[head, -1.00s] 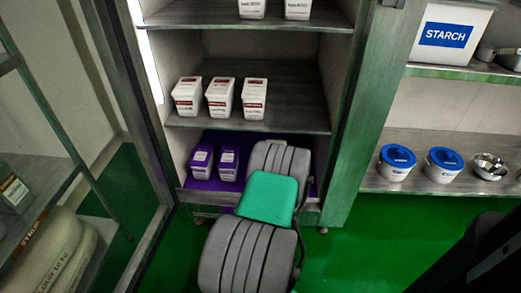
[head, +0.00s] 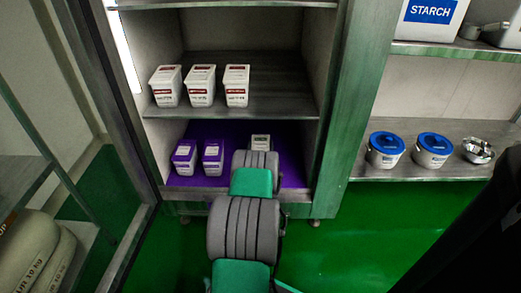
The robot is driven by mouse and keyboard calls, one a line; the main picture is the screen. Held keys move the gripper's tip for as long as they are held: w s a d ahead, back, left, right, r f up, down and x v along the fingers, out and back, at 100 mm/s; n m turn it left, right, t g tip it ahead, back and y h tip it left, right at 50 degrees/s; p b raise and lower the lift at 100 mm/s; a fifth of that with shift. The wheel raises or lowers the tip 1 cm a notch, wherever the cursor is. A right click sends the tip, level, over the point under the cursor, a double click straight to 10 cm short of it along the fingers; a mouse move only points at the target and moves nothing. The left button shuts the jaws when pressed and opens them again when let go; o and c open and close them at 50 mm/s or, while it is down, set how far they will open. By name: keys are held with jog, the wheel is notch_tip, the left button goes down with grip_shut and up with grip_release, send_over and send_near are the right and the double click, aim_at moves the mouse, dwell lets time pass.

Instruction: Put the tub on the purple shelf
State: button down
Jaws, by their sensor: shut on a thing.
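The purple shelf (head: 292,178) is the lowest level of the open cabinet. My grey and green arm reaches into this level, right of the purple tubs. Just beyond the arm's end a small pale piece with a dark label (head: 260,142) shows; I cannot tell whether it is a tub or part of my wrist. My gripper and anything in it are hidden behind my arm.
The grey shelf (head: 278,103) above holds three white tubs with red labels (head: 200,86). A cabinet post (head: 334,120) stands close on the right. Beyond it, blue-lidded tubs (head: 385,149) (head: 433,150) and a metal bowl (head: 478,150) sit on another shelf. Purple surface right of my arm looks clear.

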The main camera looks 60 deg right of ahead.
jog(key=shift+d+r, duration=0.1)
jog(key=shift+r, duration=0.2)
jog(key=shift+f, duration=0.25)
jog(key=shift+c, duration=0.7)
grip_release()
jog(key=shift+r, duration=0.25)
jog(key=p+v, duration=0.2)
jog(key=v, duration=1)
jog(key=shift+f, duration=0.15)
